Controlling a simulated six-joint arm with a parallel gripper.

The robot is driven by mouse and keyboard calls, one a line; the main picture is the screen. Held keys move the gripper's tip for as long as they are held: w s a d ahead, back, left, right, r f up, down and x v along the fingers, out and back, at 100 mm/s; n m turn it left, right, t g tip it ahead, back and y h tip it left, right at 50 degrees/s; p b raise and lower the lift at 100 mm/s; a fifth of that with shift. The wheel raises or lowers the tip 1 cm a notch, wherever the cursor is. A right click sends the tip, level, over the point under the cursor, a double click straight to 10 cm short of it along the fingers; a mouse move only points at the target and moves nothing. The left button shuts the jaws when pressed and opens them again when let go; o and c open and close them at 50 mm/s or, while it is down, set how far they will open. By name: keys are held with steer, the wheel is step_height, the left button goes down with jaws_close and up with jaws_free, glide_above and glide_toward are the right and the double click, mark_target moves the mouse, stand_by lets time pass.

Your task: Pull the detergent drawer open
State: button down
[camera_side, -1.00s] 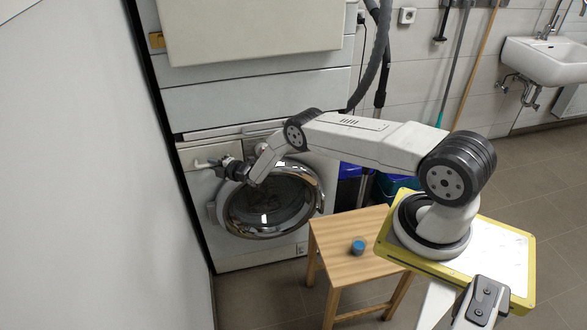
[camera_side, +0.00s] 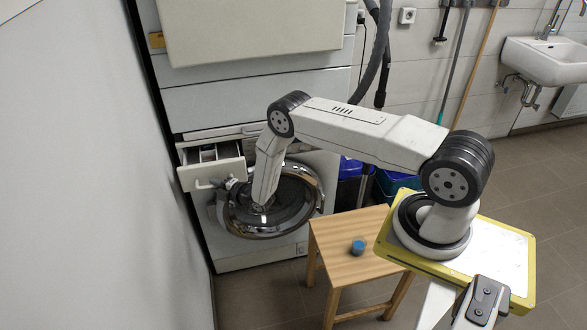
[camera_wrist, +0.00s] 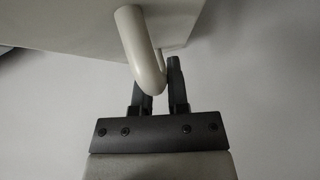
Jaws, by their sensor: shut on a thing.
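The detergent drawer (camera_side: 211,173) is pulled out from the upper left of the washing machine, and its inner compartments show from above. Its pale curved handle (camera_side: 203,185) is on the drawer front. My gripper (camera_side: 222,189) is at the handle. In the wrist view the handle (camera_wrist: 143,50) passes between the two dark fingers of my gripper (camera_wrist: 157,82), which are shut on it. Part of the drawer front (camera_wrist: 75,22) fills the top left of the wrist view. The fingers are small and partly hidden in the side view.
The round chrome door (camera_side: 272,230) of the washer is just below and right of the drawer. A wooden stool (camera_side: 345,265) with a blue cup (camera_side: 358,246) stands in front. A grey wall (camera_side: 90,180) is close on the left.

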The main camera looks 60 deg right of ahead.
steer(key=s+a, duration=0.4)
steer(key=shift+s+a, duration=0.3)
steer(key=c, duration=0.6)
jaws_free()
steer(key=shift+s, duration=0.1)
steer(key=shift+s+r, duration=0.2)
steer(key=shift+s, duration=1.05)
steer(key=shift+s+r, duration=0.2)
steer(key=shift+s, duration=1.05)
steer(key=shift+s+r, duration=0.2)
steer(key=shift+s, duration=1.05)
